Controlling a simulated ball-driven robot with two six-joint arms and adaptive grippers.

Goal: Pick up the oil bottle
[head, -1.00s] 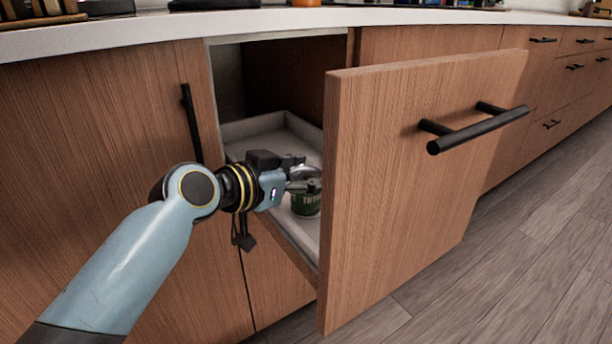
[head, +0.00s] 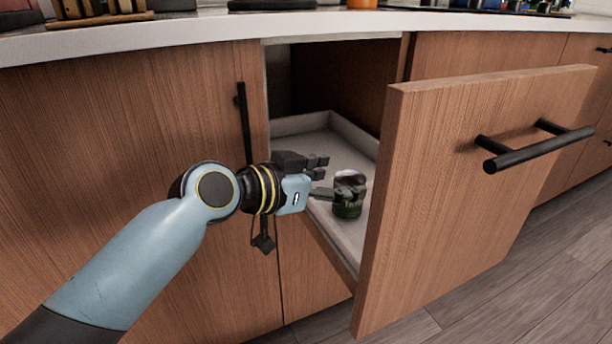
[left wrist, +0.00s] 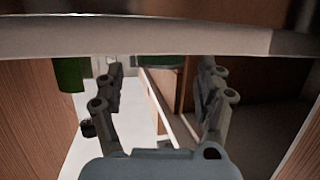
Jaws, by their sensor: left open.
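I see no thing that is clearly an oil bottle. A dark green can (head: 347,205) with lettering and a greyish top stands upright on the pull-out drawer's white floor. My left gripper (head: 322,177) is open and empty, just left of the can, with its lower finger close to it; I cannot tell if they touch. In the left wrist view the open fingers of the left gripper (left wrist: 162,85) have nothing between them. A green thing (left wrist: 70,74) shows there at upper left, partly cut off. My right gripper is not in view.
The drawer's tall wooden front (head: 470,180) with a black handle (head: 535,148) stands pulled out on the right. A closed cabinet door (head: 130,130) is on the left. Above runs the white countertop (head: 200,32), with items at its back cut off by the frame.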

